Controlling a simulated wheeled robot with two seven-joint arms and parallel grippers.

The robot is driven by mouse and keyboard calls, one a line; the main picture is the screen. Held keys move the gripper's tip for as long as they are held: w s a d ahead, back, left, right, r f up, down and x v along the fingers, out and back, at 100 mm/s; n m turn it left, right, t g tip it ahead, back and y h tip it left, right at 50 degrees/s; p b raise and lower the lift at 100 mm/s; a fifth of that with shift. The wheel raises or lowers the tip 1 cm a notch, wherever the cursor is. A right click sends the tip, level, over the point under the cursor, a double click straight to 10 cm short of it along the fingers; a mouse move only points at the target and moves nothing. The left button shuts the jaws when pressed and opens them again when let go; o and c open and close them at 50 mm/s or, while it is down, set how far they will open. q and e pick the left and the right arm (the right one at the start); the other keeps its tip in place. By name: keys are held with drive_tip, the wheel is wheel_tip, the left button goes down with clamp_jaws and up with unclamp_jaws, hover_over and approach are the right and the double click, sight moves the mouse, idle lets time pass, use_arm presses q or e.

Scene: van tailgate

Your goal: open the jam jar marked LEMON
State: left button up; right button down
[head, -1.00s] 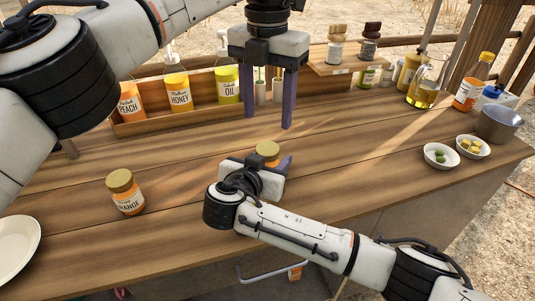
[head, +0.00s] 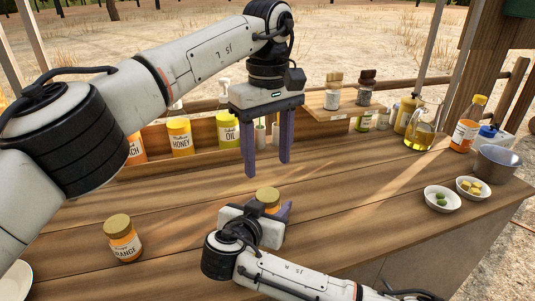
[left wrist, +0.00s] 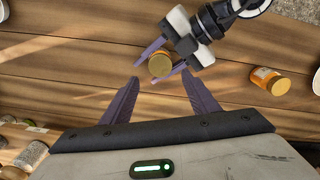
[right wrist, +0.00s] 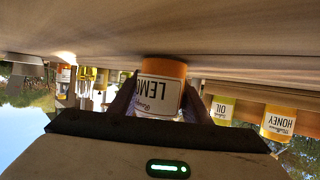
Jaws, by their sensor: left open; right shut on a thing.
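The LEMON jar has a gold lid (head: 268,194) and stands in the middle of the counter. In the right wrist view its label (right wrist: 158,94) appears upside down, partly cut off. My right gripper (head: 275,208) is shut around the jar's body from the side, low over the counter. My left gripper (head: 267,168) is open and empty, pointing down above the jar. In the left wrist view the lid (left wrist: 160,65) lies just beyond and between my left fingertips, with the right gripper's fingers on either side. The lid is on the jar.
An ORANGE jar (head: 122,238) stands to the left on the counter (head: 190,220). HONEY (head: 180,137) and OIL (head: 228,130) containers stand in a wooden rack at the back. Small bowls (head: 441,199), a metal bowl (head: 497,163) and an oil jug (head: 421,125) are at the right.

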sight(267, 194)
use_arm(q)
drive_tip(key=m, duration=0.7)
drive_tip(key=shift+f+m, duration=0.1)
drive_tip(key=shift+m, duration=0.3)
drive_tip(key=shift+f, duration=3.9)
